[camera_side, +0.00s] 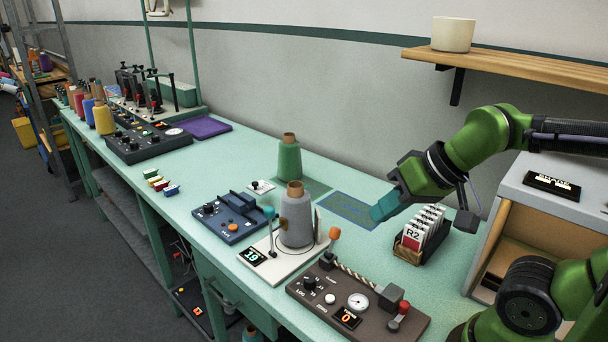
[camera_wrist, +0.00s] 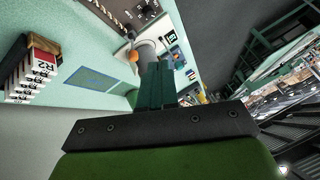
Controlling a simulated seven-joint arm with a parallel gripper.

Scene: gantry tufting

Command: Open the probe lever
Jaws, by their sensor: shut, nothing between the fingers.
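My gripper (camera_side: 380,212) is shut and empty, held above the bench to the right of the grey yarn cone; its teal fingers (camera_wrist: 157,85) show together in the wrist view. A white base (camera_side: 262,262) with a "19" display carries the grey cone (camera_side: 297,220) and an upright lever with a teal knob (camera_side: 269,213). An orange-knobbed lever (camera_side: 334,233) stands at its right, also seen in the wrist view (camera_wrist: 134,56). A brown panel (camera_side: 330,307) has a gauge, a "0" display and a red-knobbed lever (camera_side: 404,308). No label shows which lever is the probe lever.
A rack of white cards marked R2 (camera_side: 418,228) stands close to the right of my gripper. A blue marked rectangle (camera_side: 345,209) lies flat on the bench. A green cone (camera_side: 289,158) and a blue device (camera_side: 230,219) stand further left. A wooden shelf (camera_side: 520,70) overhangs the back.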

